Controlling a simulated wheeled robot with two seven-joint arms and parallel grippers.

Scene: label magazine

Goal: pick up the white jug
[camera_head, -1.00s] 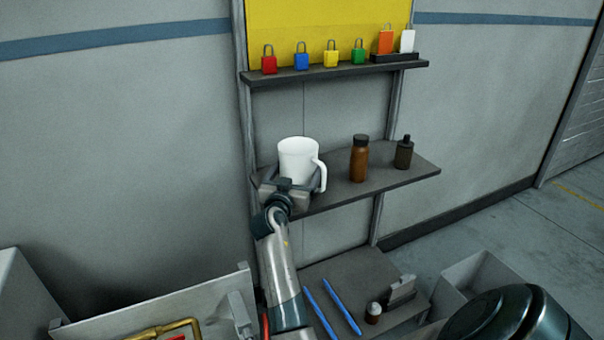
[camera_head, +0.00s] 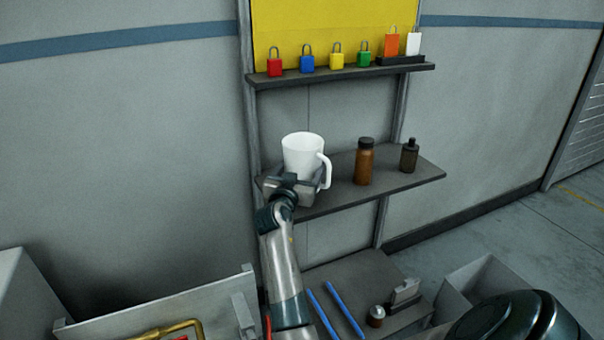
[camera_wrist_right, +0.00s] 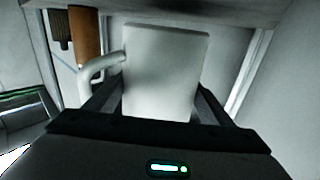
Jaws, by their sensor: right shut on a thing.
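The white jug (camera_head: 301,152) is upright at the left end of the middle shelf (camera_head: 400,178), its handle to the right. My right gripper (camera_head: 296,184) is shut on the lower part of the jug from the front. In the right wrist view the jug (camera_wrist_right: 162,70) sits between both fingers, its handle at the left of that view. The gripper hides the jug's base in the head view, and a small gap to the shelf is hard to judge. My left gripper is not in view.
A brown bottle (camera_head: 365,163) and a dark small bottle (camera_head: 409,156) stand to the right of the jug on the same shelf. Several coloured padlocks (camera_head: 307,62) stand on the upper shelf (camera_head: 340,76). Blue pens (camera_head: 345,310) lie on the lower shelf. Air above the jug is clear.

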